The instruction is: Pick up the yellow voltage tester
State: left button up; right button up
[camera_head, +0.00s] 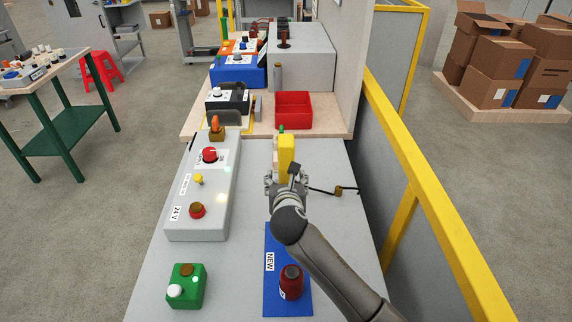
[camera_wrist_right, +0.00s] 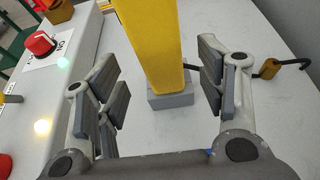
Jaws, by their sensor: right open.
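The yellow voltage tester (camera_head: 287,153) stands upright on the grey bench top, just beyond my right gripper (camera_head: 284,179). In the right wrist view the tester (camera_wrist_right: 152,45) rises from a grey foot and its top is cut off by the frame edge. The two fingers of my right gripper (camera_wrist_right: 158,78) are open, one to each side of the tester in that view, with gaps on both sides. I cannot tell how far the fingertips reach around it. My left gripper is not in view.
A grey control box (camera_head: 205,187) with red and yellow knobs lies left of the tester. A black cable or hook (camera_head: 330,190) lies to the right. A red bin (camera_head: 293,110) stands behind. A blue mat (camera_head: 273,296) marked NEW and a green box (camera_head: 187,286) are nearer.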

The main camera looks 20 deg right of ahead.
jog(key=shift+p+x, duration=0.5)
jog(key=shift+x, duration=2.75)
jog(key=shift+r, duration=0.1)
jog(key=shift+c, duration=0.3)
jog(key=c, duration=1.2)
